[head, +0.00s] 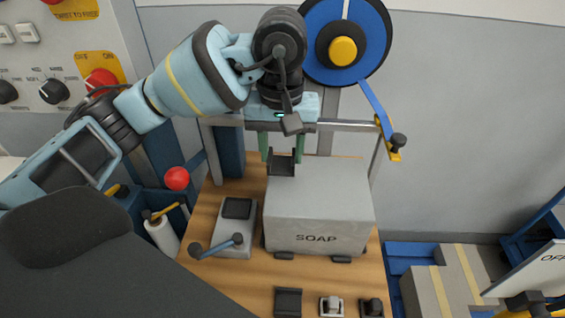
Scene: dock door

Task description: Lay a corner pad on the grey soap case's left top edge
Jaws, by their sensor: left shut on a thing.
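The grey soap case (318,205), marked SOAP, sits on the wooden table in the head view. My left gripper (281,156) points down at the case's back left top corner. Its green fingers are shut on a dark corner pad (281,168). The pad is at the left top edge towards the back; I cannot tell whether it touches the case. Another dark corner pad (288,302) lies on the table in front of the case. Small dark pieces show under the case's lower edges. My right gripper is not in view.
Two small fittings (331,306) (371,307) lie at the table front. A red ball knob (177,179) is at left.

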